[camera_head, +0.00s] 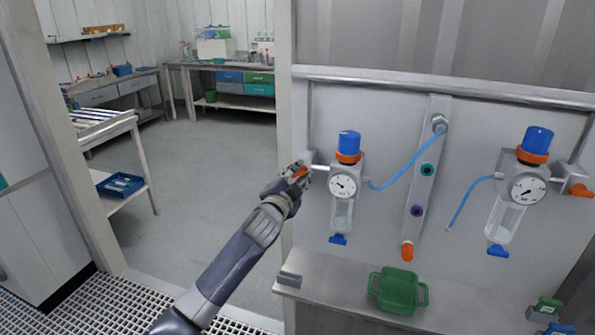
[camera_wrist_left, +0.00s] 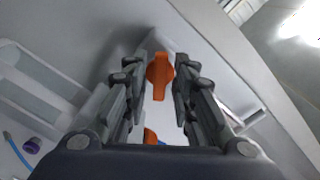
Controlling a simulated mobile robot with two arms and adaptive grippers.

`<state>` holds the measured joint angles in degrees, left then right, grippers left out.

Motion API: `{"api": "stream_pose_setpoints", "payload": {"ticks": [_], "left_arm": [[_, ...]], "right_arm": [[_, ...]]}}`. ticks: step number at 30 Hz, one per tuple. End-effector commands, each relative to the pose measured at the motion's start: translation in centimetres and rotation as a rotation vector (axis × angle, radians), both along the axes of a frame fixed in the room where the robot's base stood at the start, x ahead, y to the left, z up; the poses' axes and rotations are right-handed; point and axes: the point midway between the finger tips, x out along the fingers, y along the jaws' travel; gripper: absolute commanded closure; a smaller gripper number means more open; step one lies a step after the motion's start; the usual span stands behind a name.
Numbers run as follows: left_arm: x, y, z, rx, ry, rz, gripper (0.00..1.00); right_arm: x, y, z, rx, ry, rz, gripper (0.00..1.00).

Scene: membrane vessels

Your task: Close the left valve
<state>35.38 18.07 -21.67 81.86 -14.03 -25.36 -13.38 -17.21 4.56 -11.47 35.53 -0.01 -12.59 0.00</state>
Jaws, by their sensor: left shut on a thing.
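The left valve's orange handle (camera_head: 300,172) is at the left side of the left membrane vessel (camera_head: 343,215), partly hidden by my gripper. My left gripper (camera_head: 303,178) reaches it from the lower left and is shut on it. In the left wrist view the orange handle (camera_wrist_left: 160,77) lies between the two fingers of my left gripper (camera_wrist_left: 161,75), its narrow end pointing down the picture. The left vessel has a blue cap (camera_head: 349,141), an orange collar and a round gauge (camera_head: 344,186). My right gripper is not in view.
A right vessel (camera_head: 507,219) with its own orange valve handle (camera_head: 580,190) hangs on the same panel. A blue hose (camera_head: 405,165) runs right from the left vessel. A green container (camera_head: 397,291) stands on the ledge (camera_head: 330,278) below. Open floor lies left of the panel.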

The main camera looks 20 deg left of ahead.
Motion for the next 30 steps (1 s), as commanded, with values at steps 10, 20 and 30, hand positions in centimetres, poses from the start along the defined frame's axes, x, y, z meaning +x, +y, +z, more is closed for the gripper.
{"api": "stream_pose_setpoints", "payload": {"ticks": [10,20,30], "left_arm": [[0.0,0.0,0.1,0.324,-0.009,0.000,0.99],[0.0,0.0,0.0,0.551,-0.017,0.000,0.99],[0.0,0.0,-0.1,0.653,-0.021,0.000,0.99]], "right_arm": [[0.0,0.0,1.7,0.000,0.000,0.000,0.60],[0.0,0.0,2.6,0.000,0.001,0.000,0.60],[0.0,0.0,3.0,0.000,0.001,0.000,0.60]]}}
